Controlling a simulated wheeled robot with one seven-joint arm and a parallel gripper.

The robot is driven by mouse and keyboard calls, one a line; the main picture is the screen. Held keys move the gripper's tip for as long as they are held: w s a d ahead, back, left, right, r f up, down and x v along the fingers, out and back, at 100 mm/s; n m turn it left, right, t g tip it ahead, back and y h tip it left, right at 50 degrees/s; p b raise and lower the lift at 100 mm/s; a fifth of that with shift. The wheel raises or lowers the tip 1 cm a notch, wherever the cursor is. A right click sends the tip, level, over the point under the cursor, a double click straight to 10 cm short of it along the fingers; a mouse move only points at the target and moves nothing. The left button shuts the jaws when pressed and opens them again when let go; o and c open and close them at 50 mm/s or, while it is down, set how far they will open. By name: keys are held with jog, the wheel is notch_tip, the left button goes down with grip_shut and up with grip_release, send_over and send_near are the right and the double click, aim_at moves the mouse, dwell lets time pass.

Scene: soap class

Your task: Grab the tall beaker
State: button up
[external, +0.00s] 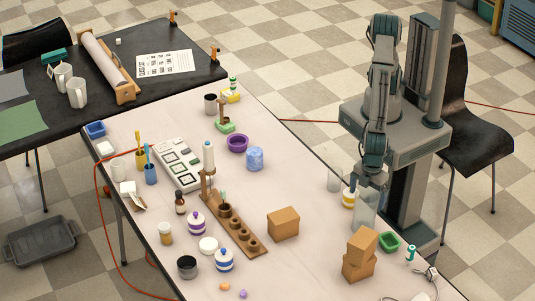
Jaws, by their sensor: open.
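A tall clear glass beaker (364,215) stands near the right edge of the pale table (300,180). My gripper (369,185) points down at the beaker's top, close to its rim. The fingers are small and partly hidden, and I cannot tell whether they touch the glass. A shorter clear glass vessel (334,180) stands behind and to the left of it. A white container with a yellow band (348,198) stands just left of the tall beaker.
Two stacked tan boxes (360,254) and a green tray (390,242) stand in front of the beaker. Another tan box (283,223) stands to the left. A green-and-white bottle (410,253) is at the right edge. The table is bare between the lone box and the blue candle-like jar (255,158).

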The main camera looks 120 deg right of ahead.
aim_at(365, 212)
jog(key=shift+w+a+f+p, duration=0.15)
jog(key=shift+f+p, duration=0.3)
jog(key=shift+f, duration=1.5)
jog(key=c, duration=1.4)
jog(key=shift+r, duration=0.1)
